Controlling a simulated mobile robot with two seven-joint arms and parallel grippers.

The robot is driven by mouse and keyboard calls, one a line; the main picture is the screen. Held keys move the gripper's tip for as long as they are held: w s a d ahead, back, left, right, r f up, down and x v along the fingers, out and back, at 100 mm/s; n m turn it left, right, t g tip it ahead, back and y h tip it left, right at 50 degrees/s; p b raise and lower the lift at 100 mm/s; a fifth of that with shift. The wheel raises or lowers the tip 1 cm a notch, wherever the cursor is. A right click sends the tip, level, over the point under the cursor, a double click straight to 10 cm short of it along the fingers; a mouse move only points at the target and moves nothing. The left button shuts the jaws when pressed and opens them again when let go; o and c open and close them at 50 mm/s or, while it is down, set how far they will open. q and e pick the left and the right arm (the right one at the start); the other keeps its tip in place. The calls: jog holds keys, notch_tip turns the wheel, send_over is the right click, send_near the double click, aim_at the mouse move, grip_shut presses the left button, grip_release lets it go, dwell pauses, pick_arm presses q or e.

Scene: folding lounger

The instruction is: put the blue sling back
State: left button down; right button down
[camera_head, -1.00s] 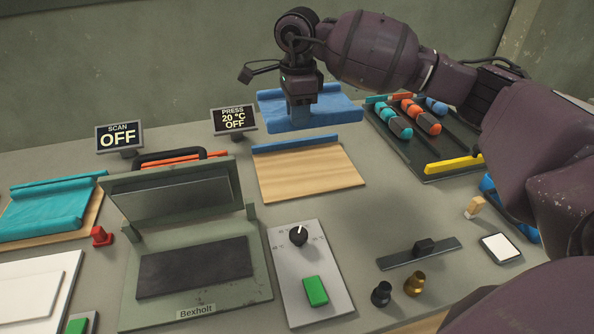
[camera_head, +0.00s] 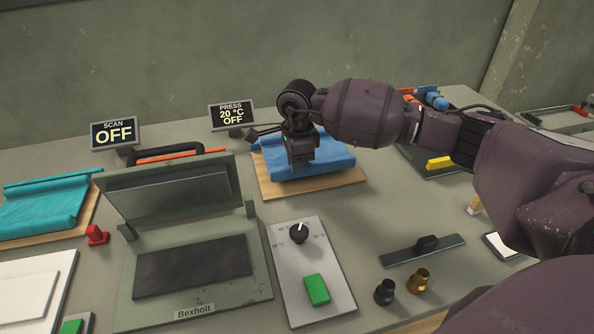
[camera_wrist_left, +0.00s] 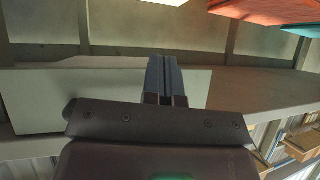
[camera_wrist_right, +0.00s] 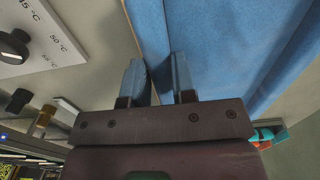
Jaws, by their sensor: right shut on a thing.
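The blue sling (camera_head: 336,158) lies low over a wooden board (camera_head: 278,189) at the back middle of the table in the head view; its front strip of wood stays bare. I cannot tell whether the sling fully rests on it. My right gripper (camera_head: 302,166) comes down from above onto the sling's front part. In the right wrist view, my right gripper (camera_wrist_right: 157,78) is shut on the blue sling (camera_wrist_right: 235,45); the exact grip spot is partly hidden. My left gripper (camera_wrist_left: 165,78) shows only in the left wrist view, its fingers together and empty, away from the sling.
Left of the board stands the open Bexholt press (camera_head: 190,265) with its lid raised. A control panel (camera_head: 308,262) with a knob and green button lies in front. A teal sling (camera_head: 45,208) lies far left. A dark tray (camera_head: 425,160) with coloured pieces is behind my right arm.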

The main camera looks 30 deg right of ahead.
jog(key=shift+f, duration=1.25)
jog(key=c, duration=0.9)
grip_release()
jog(key=shift+f, duration=0.1)
jog(key=shift+c, duration=0.2)
notch_tip(320, 180, up, 12)
jog(key=shift+p, duration=0.45)
